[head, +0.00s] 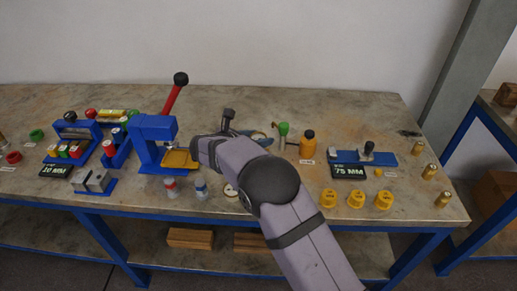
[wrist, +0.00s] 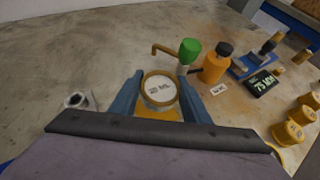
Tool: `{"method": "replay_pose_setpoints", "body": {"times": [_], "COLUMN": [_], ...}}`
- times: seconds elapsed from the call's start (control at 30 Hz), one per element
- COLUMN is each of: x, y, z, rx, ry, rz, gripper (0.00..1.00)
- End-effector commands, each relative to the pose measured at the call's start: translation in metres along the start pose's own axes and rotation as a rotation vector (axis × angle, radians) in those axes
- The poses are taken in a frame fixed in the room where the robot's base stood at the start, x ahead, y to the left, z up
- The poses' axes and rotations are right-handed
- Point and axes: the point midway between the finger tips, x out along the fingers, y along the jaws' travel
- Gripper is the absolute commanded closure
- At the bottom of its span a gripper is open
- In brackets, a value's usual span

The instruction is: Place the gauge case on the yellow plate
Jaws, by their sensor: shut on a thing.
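The gauge case (wrist: 159,87), round with a white printed face and a metal rim, sits between the two blue fingers of my gripper (wrist: 161,80) in the wrist view. The fingers are shut on its sides. A yellow surface (wrist: 160,113) shows just below the case between the fingers; I cannot tell if the case touches it. In the head view the yellow plate (head: 180,160) lies at the foot of the blue press, partly covered by my arm's end.
The blue press (head: 150,140) with a red lever (head: 174,95) stands left of my arm. A green-topped part (head: 283,130) and an orange bottle (head: 307,144) stand to the right. Several yellow caps (head: 356,198) line the front. Red and blue-banded small cylinders (head: 201,188) stand before the plate.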

Motion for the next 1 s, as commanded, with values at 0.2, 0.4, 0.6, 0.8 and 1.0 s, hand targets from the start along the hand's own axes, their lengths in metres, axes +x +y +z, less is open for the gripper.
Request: {"method": "replay_pose_setpoints", "body": {"times": [0.2, 0.4, 0.6, 0.8, 1.0], "x": [0.004, 0.009, 0.02, 0.022, 0.023], "y": [0.001, 0.0, 0.0, 0.0, 0.0], "z": [-0.007, -0.016, -0.036, -0.04, -0.042], "rx": [0.002, -0.001, 0.0, 0.002, 0.002], "ry": [-0.002, 0.0, -0.001, -0.002, -0.002], "rz": [0.002, 0.0, 0.0, 0.001, 0.001], "gripper": [0.85, 0.85, 0.85, 0.85, 0.85]}}
